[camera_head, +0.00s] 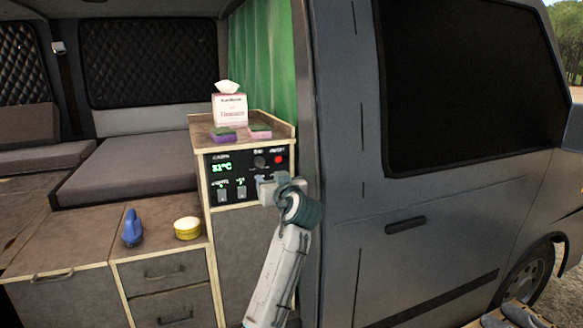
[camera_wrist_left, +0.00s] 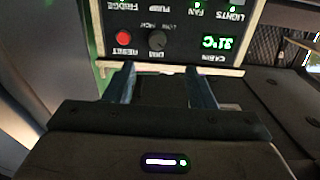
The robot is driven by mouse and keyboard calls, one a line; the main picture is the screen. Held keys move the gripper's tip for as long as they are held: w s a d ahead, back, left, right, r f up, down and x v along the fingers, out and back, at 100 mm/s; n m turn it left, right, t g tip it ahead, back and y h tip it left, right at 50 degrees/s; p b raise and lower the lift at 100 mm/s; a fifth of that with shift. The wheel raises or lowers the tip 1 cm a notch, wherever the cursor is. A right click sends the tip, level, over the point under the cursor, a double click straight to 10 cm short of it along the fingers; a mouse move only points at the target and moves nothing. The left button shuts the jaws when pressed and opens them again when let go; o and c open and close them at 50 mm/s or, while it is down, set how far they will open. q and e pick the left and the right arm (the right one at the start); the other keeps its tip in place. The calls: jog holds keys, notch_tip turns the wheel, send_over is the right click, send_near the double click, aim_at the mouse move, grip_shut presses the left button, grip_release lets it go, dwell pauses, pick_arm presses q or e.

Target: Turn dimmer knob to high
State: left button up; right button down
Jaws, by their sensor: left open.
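The black control panel (camera_head: 230,190) is set in a wood-framed cabinet in the van. Its dark round dimmer knob (camera_head: 260,161) sits at the upper right, left of a red button (camera_head: 278,159). In the left wrist view the panel appears upside down, with the knob (camera_wrist_left: 157,40) beside the red button (camera_wrist_left: 123,38) and small LOW and HIGH marks near it. The knob's exact setting is too small to tell. My left gripper (camera_wrist_left: 162,78) is open and empty, its fingers apart in front of the panel's edge, not around the knob. My right gripper is not in view.
The green display (camera_head: 222,168) reads 31°C, with switches below it. The van door (camera_head: 420,260) is to the right.

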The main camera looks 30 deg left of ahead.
aim_at(261, 163)
pick_arm(q)
jog(key=p+x, duration=0.1)
jog(key=x, duration=0.2)
jog(key=p+x, duration=0.1)
jog(key=x, duration=0.2)
jog(key=p+x, duration=0.2)
jog(key=x, duration=0.1)
jog(key=shift+w+r, duration=0.35)
jog(key=shift+w, duration=0.15)
jog(key=shift+w+a+p, duration=0.35)
jog(key=shift+a, duration=0.2)
jog(key=shift+a+f, duration=0.1)
jog(key=shift+a, duration=0.1)
jog(key=shift+w, duration=0.1)
jog(key=c, duration=0.9)
jog(key=shift+c, duration=0.4)
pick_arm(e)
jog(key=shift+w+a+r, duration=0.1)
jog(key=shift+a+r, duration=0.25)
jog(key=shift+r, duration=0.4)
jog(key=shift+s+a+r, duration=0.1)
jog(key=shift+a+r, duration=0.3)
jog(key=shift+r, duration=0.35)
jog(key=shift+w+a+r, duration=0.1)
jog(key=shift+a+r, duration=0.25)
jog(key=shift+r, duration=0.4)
